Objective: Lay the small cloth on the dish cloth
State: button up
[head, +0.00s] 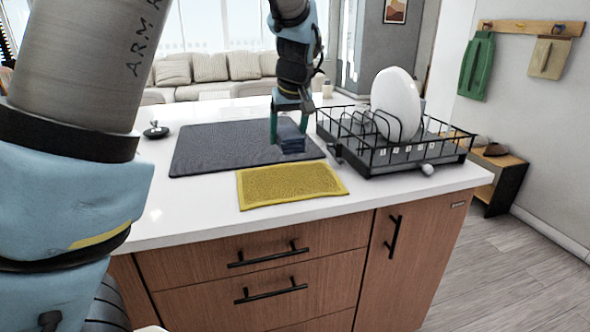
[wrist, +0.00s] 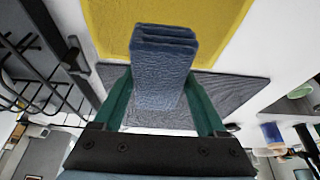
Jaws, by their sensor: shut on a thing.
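My gripper (head: 289,127) points down over the counter and is shut on a small folded dark blue cloth (head: 292,145). In the wrist view the small cloth (wrist: 163,65) hangs between the green fingers as a stack of folded layers. A yellow cloth (head: 290,186), which I take as the dish cloth, lies flat near the counter's front edge. In the head view the held cloth appears just behind the yellow cloth, over the dark mat (head: 215,147). It looks raised above the surface; the exact height is hard to tell.
A black wire dish rack (head: 400,160) with a white plate (head: 396,104) stands close to the right of my gripper. A small dark lidded object (head: 156,130) sits at the left. White counter (head: 190,215) is bare to the left of the yellow cloth.

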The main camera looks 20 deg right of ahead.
aim_at(287, 180)
notch_tip(287, 180, down, 10)
jog(key=shift+w+d+r+p, duration=0.1)
jog(key=shift+p, duration=0.75)
jog(key=shift+f, duration=0.3)
